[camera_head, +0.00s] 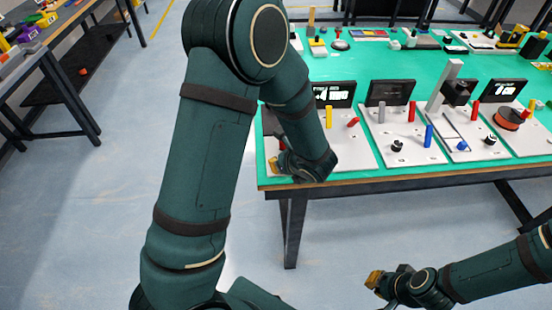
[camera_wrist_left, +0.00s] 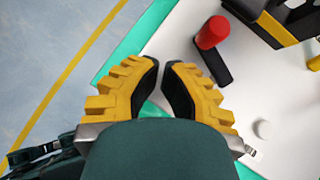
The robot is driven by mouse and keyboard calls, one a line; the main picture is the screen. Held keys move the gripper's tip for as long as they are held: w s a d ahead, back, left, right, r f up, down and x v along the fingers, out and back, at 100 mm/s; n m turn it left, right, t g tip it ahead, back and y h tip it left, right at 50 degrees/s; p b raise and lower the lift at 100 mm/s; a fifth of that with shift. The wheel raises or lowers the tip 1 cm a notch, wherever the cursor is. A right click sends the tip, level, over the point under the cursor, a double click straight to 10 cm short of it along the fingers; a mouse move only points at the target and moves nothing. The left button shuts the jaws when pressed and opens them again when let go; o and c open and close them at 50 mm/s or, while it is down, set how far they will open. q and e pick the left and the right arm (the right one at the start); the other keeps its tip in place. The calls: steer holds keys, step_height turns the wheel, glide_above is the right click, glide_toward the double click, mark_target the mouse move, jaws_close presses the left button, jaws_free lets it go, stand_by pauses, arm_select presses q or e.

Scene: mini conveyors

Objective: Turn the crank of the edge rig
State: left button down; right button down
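In the left wrist view, the crank is a black arm (camera_wrist_left: 217,65) with an upright red handle (camera_wrist_left: 212,33), on the white board (camera_wrist_left: 195,20). My left gripper (camera_wrist_left: 161,65) points down beside the crank, left of the handle and apart from it. Its yellow fingers have their tips close together, with nothing held. In the head view my left arm and gripper (camera_head: 288,166) cover part of the rig. My right gripper (camera_head: 374,283) is in front of the table, away from the rigs.
Several similar white boards (camera_head: 402,150) with coloured pegs stand to the right along the green table (camera_head: 380,68). The floor (camera_head: 330,225) in front is clear.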

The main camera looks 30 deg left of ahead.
arm_select(q)
steer(key=s+d+r+p, duration=0.2)
steer(key=s+d+r, duration=0.2)
steer(key=s+r, duration=0.2)
steer(key=shift+s+r, duration=0.2)
steer(key=shift+r, duration=0.3)
steer(key=s+d+f+n+g+h, duration=0.7)
steer(key=s+d+f+n+h, duration=0.15)
steer(key=s+f, duration=0.35)
steer(key=w+d+f+n+t+h, duration=0.3)
steer(key=f+n, duration=0.3)
steer(key=n, duration=1)
steer(key=shift+w+d+f+t, duration=0.3)
steer(key=shift+w+d+t, duration=0.3)
steer(key=shift+t, duration=0.2)
